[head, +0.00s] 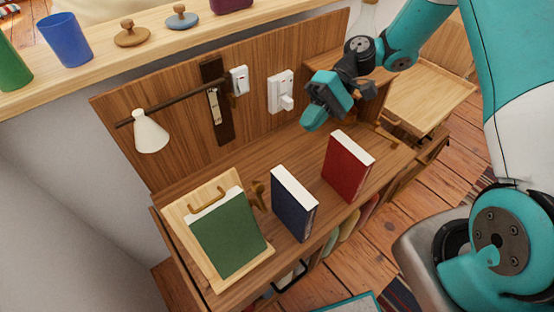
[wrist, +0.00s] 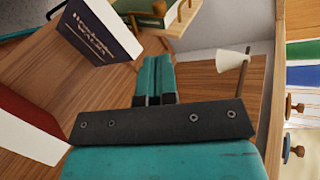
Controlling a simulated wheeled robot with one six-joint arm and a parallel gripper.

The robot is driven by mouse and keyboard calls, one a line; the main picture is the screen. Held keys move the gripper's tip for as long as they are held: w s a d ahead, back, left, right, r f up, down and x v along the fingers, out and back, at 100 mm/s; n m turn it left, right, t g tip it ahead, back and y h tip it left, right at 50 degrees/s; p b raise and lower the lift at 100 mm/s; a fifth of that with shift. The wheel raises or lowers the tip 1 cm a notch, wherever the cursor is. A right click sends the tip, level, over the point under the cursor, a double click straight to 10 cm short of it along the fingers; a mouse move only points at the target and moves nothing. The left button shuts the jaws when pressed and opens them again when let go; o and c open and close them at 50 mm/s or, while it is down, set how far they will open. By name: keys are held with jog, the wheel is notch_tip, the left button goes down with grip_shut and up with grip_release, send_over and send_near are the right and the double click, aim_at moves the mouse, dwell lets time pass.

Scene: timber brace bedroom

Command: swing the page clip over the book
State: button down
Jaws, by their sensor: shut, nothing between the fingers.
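A green book (head: 229,232) leans on a light wooden stand (head: 176,217) at the left end of the desk. A brass loop (head: 207,198), which looks like the page clip, sits at the stand's top, behind the book's upper edge and not across its cover. In the wrist view the green book (wrist: 122,4) is partly seen at the top edge, with brass parts (wrist: 159,8) beside it. My gripper (head: 314,118) is shut and empty above the back right of the desk, well apart from the stand. Its closed fingers show in the wrist view (wrist: 154,82).
A dark blue book (head: 293,205) and a red book (head: 347,166) stand upright between my gripper and the stand. A white lamp (head: 150,131) on an arm hangs behind the stand. Switches (head: 281,92) are on the back panel. A shelf (head: 100,58) holds cups and knobs.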

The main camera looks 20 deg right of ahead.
jog(key=shift+w+d+f, duration=0.1)
jog(key=shift+d+f, duration=0.1)
jog(key=shift+d, duration=0.05)
jog(key=p+x, duration=0.1)
jog(key=x, duration=1.3)
jog(key=shift+p, duration=0.4)
jog(key=shift+a+r, duration=0.15)
jog(key=shift+r, duration=0.05)
